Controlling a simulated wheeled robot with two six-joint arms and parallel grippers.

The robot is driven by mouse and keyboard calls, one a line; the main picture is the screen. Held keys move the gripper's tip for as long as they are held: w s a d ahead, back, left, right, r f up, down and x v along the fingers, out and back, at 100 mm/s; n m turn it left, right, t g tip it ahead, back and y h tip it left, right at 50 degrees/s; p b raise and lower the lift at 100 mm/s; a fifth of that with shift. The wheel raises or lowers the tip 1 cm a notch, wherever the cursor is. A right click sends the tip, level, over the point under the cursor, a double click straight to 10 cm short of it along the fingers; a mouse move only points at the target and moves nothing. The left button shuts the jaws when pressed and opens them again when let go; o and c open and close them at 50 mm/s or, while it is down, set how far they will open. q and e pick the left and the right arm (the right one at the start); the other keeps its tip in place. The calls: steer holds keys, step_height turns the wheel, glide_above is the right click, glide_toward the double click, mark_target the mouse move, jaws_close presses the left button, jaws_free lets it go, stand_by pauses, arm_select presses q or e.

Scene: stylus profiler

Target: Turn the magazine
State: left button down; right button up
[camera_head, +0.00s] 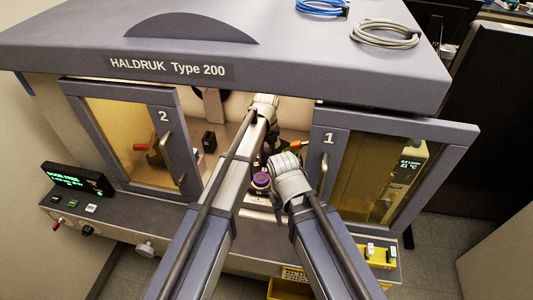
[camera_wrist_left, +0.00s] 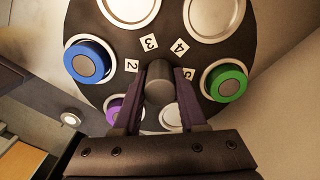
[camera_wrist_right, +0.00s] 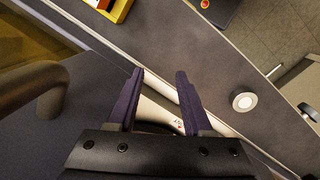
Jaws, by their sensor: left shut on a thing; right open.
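The magazine is a dark round disc (camera_wrist_left: 115,65) in the left wrist view, with numbered labels and round silver seats. A blue puck (camera_wrist_left: 90,62), a green puck (camera_wrist_left: 226,83) and a purple puck (camera_wrist_left: 120,108) sit on it; several other seats look empty. My left gripper (camera_wrist_left: 158,90) is shut on the grey knob (camera_wrist_left: 159,82) at the disc's middle. In the head view my left gripper is inside the machine, mostly hidden by its arm. My right gripper (camera_wrist_right: 160,85) is open and empty, over the machine's front ledge. A purple round piece (camera_head: 261,180) shows between the arms.
The left door (camera_head: 175,120), marked 2, and the right door (camera_head: 325,150), marked 1, flank the opening between them. A small display (camera_head: 75,180) stands at left. Yellow-based items (camera_head: 380,255) are at the ledge's right. Coiled cables (camera_head: 385,33) lie on top.

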stand_by(0.5)
arm_select(q)
steer(key=shift+c, duration=2.3)
jaws_free()
step_height(320, 180, up, 8)
steer(key=p, duration=0.8)
steer(key=shift+f, duration=0.1)
